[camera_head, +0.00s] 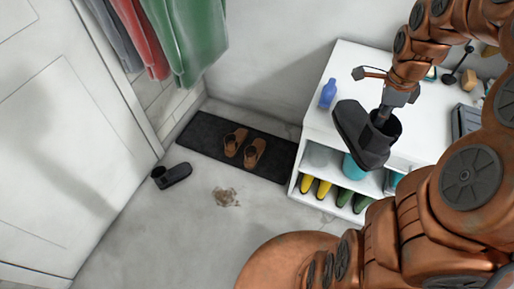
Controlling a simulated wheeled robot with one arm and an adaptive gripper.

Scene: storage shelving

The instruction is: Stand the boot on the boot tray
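My gripper (384,113) is at the upper right, its fingers at the open top of a dark grey boot (361,136). It looks shut on the boot's rim, though the fingertips are partly hidden. The boot hangs in front of the white shelf unit, toe toward the upper left. The boot tray (200,140) is a dark, flat rectangle on the floor by the back wall. A pair of brown boots (243,145) stands on its middle.
The white shelf unit (345,62) stands right of the tray, with a blue bottle (328,93) on top and yellow and green boots (323,190) below. A brown dirt patch (225,197) marks the floor. Coats (190,35) hang above the tray's left side. The tray's left end is bare.

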